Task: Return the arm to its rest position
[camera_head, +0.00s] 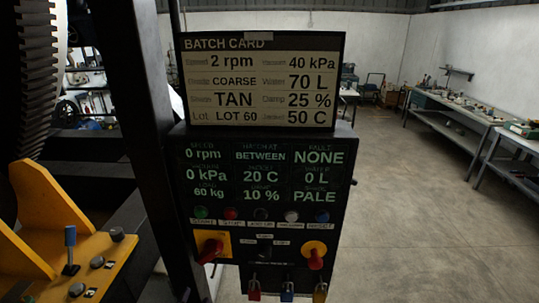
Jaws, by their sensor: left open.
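No gripper stands out clearly in the head view. A few pale parts show low behind the dark post, and I cannot tell whether they belong to my left arm. My left gripper's fingers are hard to make out, and nothing is seen held. My right gripper is not in view. The control panel (264,215) stands upright in the middle with its readouts lit. The batch card (262,82) is fixed above it and reads TAN, COARSE, LOT 60.
A dark post (150,110) rises left of the panel. A yellow console (85,268) with a blue lever (70,245) is at lower left, below a large toothed ring (35,70). Workbenches (460,122) line the right wall. The floor (410,210) right of the panel is clear.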

